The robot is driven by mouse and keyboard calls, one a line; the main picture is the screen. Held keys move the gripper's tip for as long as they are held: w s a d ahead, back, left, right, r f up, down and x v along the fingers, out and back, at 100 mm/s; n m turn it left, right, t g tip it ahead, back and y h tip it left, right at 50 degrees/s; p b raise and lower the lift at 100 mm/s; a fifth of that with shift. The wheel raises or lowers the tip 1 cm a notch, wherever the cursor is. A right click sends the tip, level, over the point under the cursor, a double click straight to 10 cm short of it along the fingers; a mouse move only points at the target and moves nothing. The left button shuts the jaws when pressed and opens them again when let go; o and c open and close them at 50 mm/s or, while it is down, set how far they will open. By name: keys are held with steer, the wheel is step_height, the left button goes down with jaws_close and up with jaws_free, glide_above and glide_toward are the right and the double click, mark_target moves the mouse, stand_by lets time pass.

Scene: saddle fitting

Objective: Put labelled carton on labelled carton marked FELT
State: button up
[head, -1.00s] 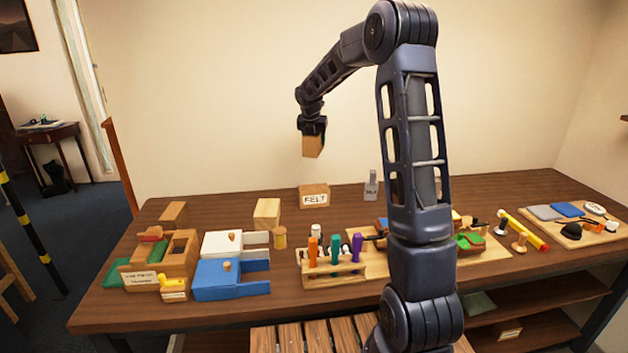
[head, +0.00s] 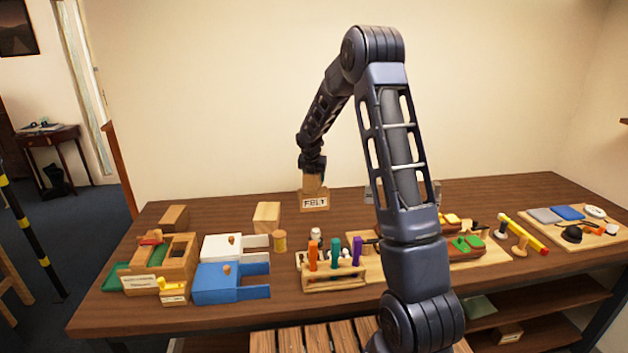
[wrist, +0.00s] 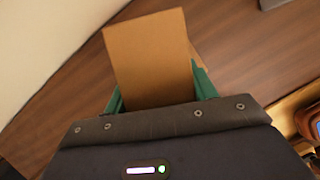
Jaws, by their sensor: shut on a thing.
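The carton marked FELT (head: 315,203) stands at the back of the workbench, its label facing me. My gripper (head: 312,174) is shut on a plain brown carton (head: 312,185), directly above the FELT carton. The held carton's lower edge meets the top of the FELT carton in the head view; I cannot tell whether it rests on it or hangs just above. No label shows on the held carton.
Two wooden blocks (head: 267,215) (head: 174,217) stand to the left on the bench (head: 400,290). A rack of coloured-handled tools (head: 334,268) and blue (head: 225,282) and white boxes are nearer. A grey item behind my arm is partly hidden. Bench around the FELT carton's front is clear.

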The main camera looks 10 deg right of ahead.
steer(key=shift+f, duration=0.6)
steer(key=o, duration=1.1)
steer(key=shift+f, duration=0.15)
steer(key=shift+o, duration=0.2)
